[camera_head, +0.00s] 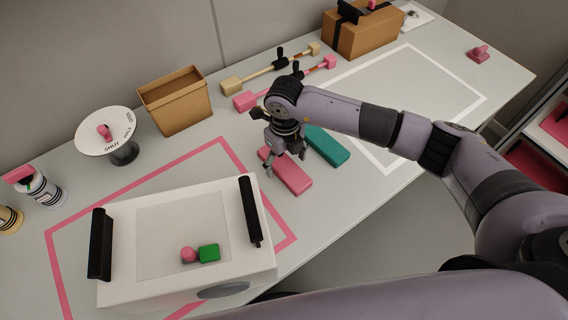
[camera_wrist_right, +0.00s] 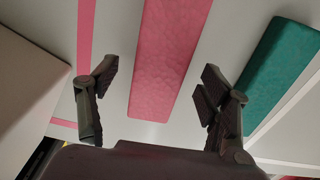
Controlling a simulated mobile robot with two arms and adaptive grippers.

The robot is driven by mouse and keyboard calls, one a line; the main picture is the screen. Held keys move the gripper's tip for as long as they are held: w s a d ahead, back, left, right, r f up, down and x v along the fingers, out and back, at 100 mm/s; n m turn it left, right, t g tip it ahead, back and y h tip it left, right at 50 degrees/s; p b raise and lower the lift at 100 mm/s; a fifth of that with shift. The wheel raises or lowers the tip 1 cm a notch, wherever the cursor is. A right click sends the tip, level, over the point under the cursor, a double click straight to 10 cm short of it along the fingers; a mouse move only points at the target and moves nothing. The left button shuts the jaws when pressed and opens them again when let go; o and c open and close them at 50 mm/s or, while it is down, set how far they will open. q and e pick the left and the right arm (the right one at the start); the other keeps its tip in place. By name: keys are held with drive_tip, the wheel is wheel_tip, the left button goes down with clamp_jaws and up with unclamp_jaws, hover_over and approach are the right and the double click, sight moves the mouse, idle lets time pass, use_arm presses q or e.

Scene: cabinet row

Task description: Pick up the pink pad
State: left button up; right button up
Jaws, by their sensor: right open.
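The pink pad (camera_head: 290,175) is a flat, long pink block lying on the white table, right of the white box. My right gripper (camera_head: 285,167) is over the pad in the head view and covers part of it. In the right wrist view the pink pad (camera_wrist_right: 165,65) runs between the two spread fingers of the right gripper (camera_wrist_right: 157,95), with a gap on each side. The right gripper is open and holds nothing. My left gripper is not in view.
A teal pad (camera_head: 326,146) lies close to the right of the pink pad. The white box (camera_head: 180,235) with black handles stands to its left. Behind are a brown bin (camera_head: 176,100), a pink-ended rod (camera_head: 246,101) and a dial (camera_head: 104,132).

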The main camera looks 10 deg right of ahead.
drive_tip(key=shift+f, duration=0.95)
drive_tip(key=c, duration=1)
drive_tip(key=shift+r, duration=0.1)
